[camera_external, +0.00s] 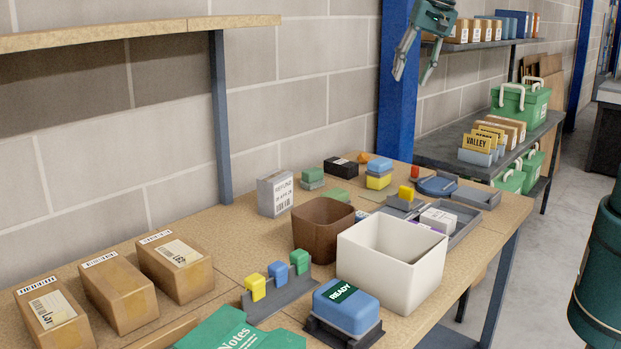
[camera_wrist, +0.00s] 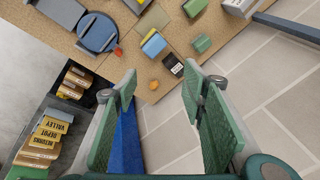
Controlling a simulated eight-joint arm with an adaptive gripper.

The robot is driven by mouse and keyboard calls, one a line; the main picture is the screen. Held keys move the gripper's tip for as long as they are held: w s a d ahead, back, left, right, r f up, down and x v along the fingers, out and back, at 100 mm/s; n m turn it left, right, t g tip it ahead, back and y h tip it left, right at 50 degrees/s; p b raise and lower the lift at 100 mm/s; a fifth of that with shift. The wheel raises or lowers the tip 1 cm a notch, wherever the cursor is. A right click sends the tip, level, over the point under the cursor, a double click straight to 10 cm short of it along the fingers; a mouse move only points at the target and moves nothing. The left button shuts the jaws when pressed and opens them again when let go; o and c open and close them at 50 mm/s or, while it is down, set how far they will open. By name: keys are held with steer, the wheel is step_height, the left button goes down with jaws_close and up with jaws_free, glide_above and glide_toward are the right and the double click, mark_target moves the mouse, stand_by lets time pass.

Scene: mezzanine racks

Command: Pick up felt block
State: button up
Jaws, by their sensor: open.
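My gripper (camera_external: 413,77) is open and empty, high above the far end of the workbench. In the wrist view, its green finger pads (camera_wrist: 160,95) are spread wide with nothing between them. Several blocks could be the felt block; I cannot tell which. A blue-over-yellow block (camera_external: 379,173) stands at the far end and shows in the wrist view (camera_wrist: 153,44). A green-topped grey block (camera_external: 312,178) is left of it, also in the wrist view (camera_wrist: 201,43). A flat green block (camera_external: 334,196) lies nearer. A blue block (camera_external: 346,307) labelled READY sits in a dark holder in front.
A black box (camera_external: 340,167) and an orange item (camera_external: 363,158) lie at the far edge. A white bin (camera_external: 396,258) and brown bin (camera_external: 321,228) stand mid-bench. A blue post (camera_external: 395,95) rises close to my gripper. Cartons (camera_external: 174,266) line the left; shelves (camera_external: 455,135) lie right.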

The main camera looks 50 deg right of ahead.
steer(key=w+a+f+m+g, duration=0.1)
steer(key=w+a+f+m, duration=0.25)
steer(key=w, duration=0.45)
steer(key=m+g, duration=0.3)
steer(key=m, duration=0.4)
glide_above(313, 170)
steer(key=shift+n, duration=0.25)
steer(key=f, duration=1.4)
steer(key=f+p, duration=0.1)
steer(key=f, duration=0.6)
steer(key=shift+d, duration=0.25)
steer(key=shift+w+a+f, duration=0.15)
steer(key=shift+f, duration=0.25)
steer(key=shift+f, duration=1.3)
steer(key=shift+f, duration=0.15)
steer(key=shift+f, duration=2.45)
steer(key=shift+c, duration=0.3)
